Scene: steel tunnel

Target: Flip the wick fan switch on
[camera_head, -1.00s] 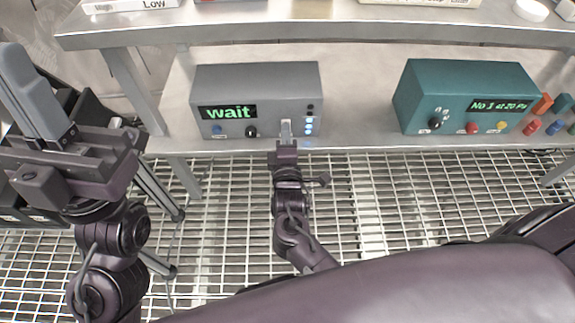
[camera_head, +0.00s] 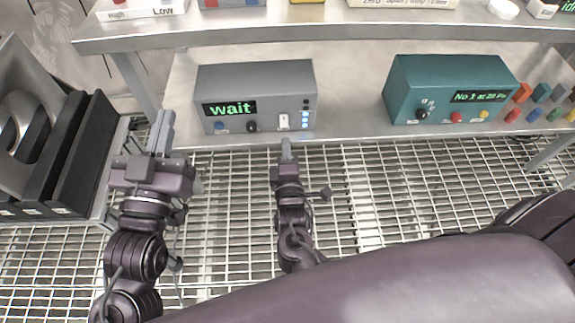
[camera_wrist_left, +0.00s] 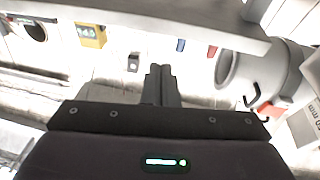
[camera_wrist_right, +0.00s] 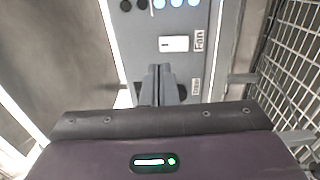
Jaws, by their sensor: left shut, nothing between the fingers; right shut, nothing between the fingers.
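The fan switch (camera_head: 283,122) is a white rocker low on the right of the front of the grey box (camera_head: 255,78). In the right wrist view the switch (camera_wrist_right: 173,43) sits beside a label reading "Fan". I cannot tell which way the rocker is tipped. My left gripper (camera_head: 162,130) is shut and empty, left of the box.
A teal box (camera_head: 452,88) with knobs stands to the right on the same steel shelf (camera_head: 345,118). Several small coloured pieces lie at the far right. An upper shelf (camera_head: 300,32) overhangs both boxes. Black slabs (camera_head: 75,150) stand at the left. The grated floor is open.

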